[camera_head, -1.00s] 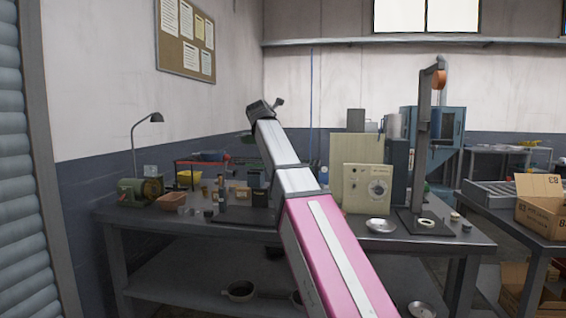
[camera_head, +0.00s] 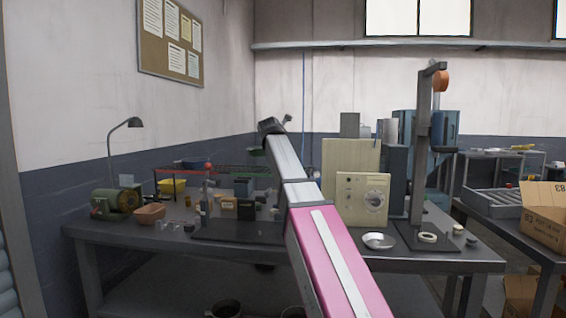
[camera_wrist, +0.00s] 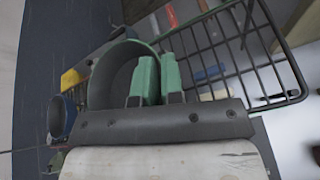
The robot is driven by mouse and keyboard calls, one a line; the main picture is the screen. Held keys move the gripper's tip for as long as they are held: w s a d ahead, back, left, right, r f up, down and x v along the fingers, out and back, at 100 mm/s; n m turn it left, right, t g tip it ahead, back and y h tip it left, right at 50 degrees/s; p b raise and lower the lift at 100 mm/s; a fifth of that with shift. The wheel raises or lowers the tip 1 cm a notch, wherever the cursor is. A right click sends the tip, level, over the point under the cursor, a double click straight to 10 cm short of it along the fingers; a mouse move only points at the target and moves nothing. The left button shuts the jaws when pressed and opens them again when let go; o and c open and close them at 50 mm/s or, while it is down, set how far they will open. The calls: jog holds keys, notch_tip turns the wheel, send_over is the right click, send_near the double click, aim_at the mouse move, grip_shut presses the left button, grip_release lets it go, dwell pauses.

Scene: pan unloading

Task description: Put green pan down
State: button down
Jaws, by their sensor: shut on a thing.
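The green pan (camera_wrist: 122,72) shows in the wrist view with its round, dark interior and green rim. My gripper (camera_wrist: 158,72) has two green fingers over the near right side of the pan and is shut on it. The exact contact is hidden by the fingers. In the head view a small green edge of the pan (camera_head: 256,151) shows just left of my arm's far end, raised above the workbench (camera_head: 130,233). My gripper is mostly hidden behind my arm there.
A wire rack (camera_wrist: 262,55) lies close on the right in the wrist view. A blue pan (camera_wrist: 62,118) and a yellow bin (camera_wrist: 72,80) are at the left. The bench holds a lamp (camera_head: 122,128), a cream instrument box (camera_head: 362,199), a tall stand (camera_head: 422,165) and a metal dish (camera_head: 378,241).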

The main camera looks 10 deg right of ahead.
jog(key=w+d+f, duration=0.2)
jog(key=d, duration=0.1)
jog(key=shift+d+f, duration=0.2)
jog(key=shift+f, duration=2)
jog(key=c, duration=1.2)
grip_release()
jog(key=shift+c, duration=0.2)
jog(key=shift+s, duration=0.1)
